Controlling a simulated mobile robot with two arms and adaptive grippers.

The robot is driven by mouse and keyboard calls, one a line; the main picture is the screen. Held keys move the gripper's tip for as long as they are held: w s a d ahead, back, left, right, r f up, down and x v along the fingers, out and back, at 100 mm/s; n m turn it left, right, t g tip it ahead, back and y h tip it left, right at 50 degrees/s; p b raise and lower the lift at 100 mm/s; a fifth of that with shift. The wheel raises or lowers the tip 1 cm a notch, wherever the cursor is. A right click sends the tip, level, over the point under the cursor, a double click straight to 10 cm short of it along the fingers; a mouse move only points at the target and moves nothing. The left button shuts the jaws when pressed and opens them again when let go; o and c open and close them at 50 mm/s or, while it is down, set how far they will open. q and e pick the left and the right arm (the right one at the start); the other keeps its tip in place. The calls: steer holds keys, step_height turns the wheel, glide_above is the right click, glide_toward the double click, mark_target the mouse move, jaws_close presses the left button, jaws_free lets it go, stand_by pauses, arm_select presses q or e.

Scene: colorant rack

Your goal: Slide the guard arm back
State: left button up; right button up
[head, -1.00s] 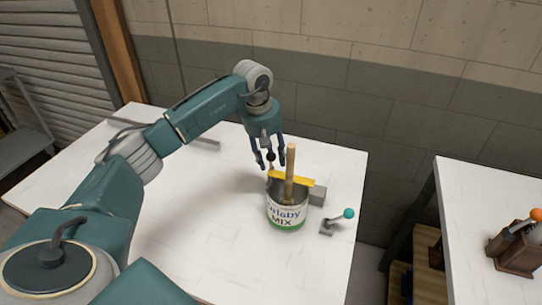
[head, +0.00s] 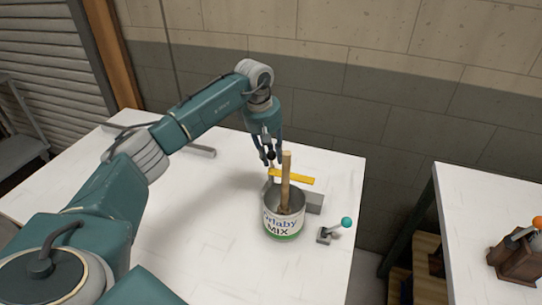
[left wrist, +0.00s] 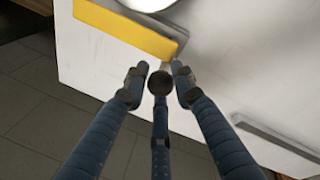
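The guard arm is a flat yellow bar (head: 293,180) behind the wooden stick (head: 286,178) that stands in the can (head: 283,222). It also shows in the left wrist view (left wrist: 125,25), across the top. A small dark round knob (left wrist: 160,82) sits near the bar's left end. My left gripper (head: 272,155) points down at this knob, its fingers drawn in closely around it. In the left wrist view the fingers (left wrist: 160,85) surround the knob; small gaps make firm contact hard to judge. My right gripper is not in view.
A grey block (head: 314,202) stands right of the can. A small lever with a teal ball (head: 346,222) is at the table's right side. A grey bar (head: 200,151) lies behind my left arm. A second table (head: 480,225) holds a brown box (head: 516,262).

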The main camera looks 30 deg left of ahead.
arm_select(q)
steer(key=shift+o, duration=1.2)
steer(key=shift+r, duration=0.25)
step_height(320, 180, up, 11)
steer(key=s, duration=0.2)
steer(key=shift+a+r, duration=0.15)
steer(key=shift+a, duration=0.3)
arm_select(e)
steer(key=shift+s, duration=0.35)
